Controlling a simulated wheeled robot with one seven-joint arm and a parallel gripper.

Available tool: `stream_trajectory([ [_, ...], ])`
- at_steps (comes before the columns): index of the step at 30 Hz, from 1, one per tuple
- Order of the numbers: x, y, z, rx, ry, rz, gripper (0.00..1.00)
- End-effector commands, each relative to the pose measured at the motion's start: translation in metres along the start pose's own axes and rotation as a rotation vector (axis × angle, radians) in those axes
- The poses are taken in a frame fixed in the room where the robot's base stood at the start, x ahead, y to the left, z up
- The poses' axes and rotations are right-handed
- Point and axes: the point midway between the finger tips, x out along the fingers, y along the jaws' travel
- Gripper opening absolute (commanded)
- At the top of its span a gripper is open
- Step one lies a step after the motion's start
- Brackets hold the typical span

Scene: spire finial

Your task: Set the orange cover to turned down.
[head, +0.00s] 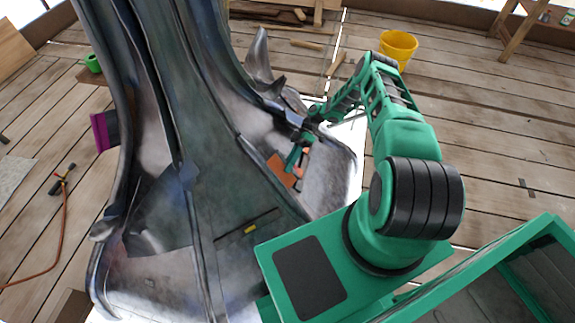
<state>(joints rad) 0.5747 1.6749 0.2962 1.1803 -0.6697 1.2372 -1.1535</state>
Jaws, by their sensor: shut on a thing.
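The orange cover (281,171) is a small flat orange panel on the lower right flank of the large grey metal spire (215,200). It sits tilted, and part of it is hidden behind my gripper. My gripper (293,160) is at the cover's upper right edge, with its green fingers over it. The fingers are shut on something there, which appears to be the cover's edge. The view is too small to show the exact contact or the cover's hinge.
A magenta-faced part (99,132) sticks out at the spire's left. A yellow marked slot (250,229) lies in its front face. A yellow bucket (397,46), a green can (93,63) and a torch with a hose (62,180) stand around. Curved metal spikes (261,58) rise near my arm.

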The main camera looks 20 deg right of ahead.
Motion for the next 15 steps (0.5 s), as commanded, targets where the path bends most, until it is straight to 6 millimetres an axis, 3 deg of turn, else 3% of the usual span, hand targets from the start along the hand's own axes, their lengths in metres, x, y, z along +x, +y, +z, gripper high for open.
stream_trajectory([
  [15, 0.0120, 0.0100, -0.0004, -0.057, 0.004, -0.167, 0.00],
])
